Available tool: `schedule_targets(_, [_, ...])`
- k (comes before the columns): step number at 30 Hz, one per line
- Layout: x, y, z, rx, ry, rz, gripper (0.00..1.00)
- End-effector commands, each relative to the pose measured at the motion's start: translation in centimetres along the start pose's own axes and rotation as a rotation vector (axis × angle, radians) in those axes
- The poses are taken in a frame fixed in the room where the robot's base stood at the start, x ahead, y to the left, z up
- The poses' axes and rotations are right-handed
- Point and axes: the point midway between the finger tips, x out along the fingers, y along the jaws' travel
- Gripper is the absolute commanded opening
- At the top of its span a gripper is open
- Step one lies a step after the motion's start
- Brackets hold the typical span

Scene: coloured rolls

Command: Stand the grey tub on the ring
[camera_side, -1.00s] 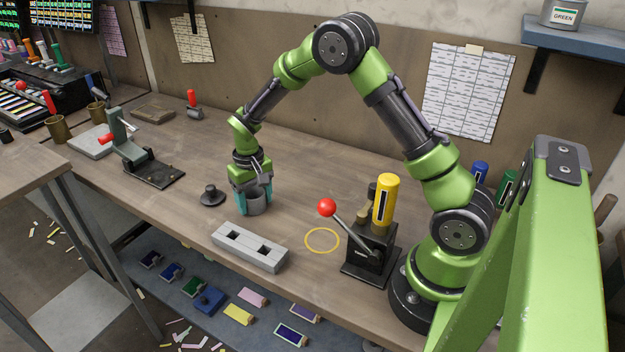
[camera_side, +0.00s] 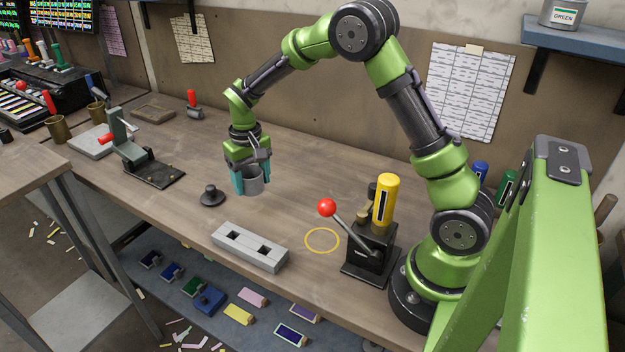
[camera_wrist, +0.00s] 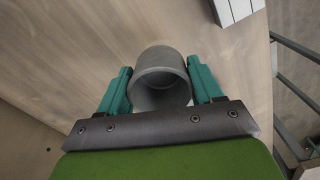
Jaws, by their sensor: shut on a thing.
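The grey tub (camera_side: 253,184) is between the teal fingers of my gripper (camera_side: 251,181), which is shut on its sides. The tub looks upright and is held above the bench. In the wrist view the tub (camera_wrist: 161,72) sits between both fingers of my gripper (camera_wrist: 160,92), its round mouth facing the camera. The ring (camera_side: 322,229) is a thin yellow circle flat on the bench, to the right of the tub and nearer the front edge. Nothing stands on it. The ring does not show in the wrist view.
A black lever press (camera_side: 369,253) with a red knob and a yellow roll (camera_side: 385,201) stands just right of the ring. A grey block with two square holes (camera_side: 232,240) lies left of the ring. A dark knobbed disc (camera_side: 211,195) sits left of my gripper.

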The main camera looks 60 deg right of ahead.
Motion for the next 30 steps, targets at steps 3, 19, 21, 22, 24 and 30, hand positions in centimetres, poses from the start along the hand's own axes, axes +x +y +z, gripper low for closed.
schedule_targets(3, [0.0, 0.0, 0.0, 0.0, 0.001, 0.0, 0.33])
schedule_targets(19, [-4.1, 2.7, 8.2, -0.001, 0.003, -0.001, 0.33])
schedule_targets(21, [-3.9, 3.5, 10.5, 0.0, 0.002, -0.002, 0.33])
schedule_targets(22, [-3.8, 3.8, 11.5, 0.0, 0.002, -0.002, 0.33])
schedule_targets(24, [-3.4, 4.5, 13.7, -0.001, 0.003, -0.002, 0.33])
schedule_targets(30, [-1.9, 5.8, 17.7, -0.002, 0.001, 0.0, 0.33])
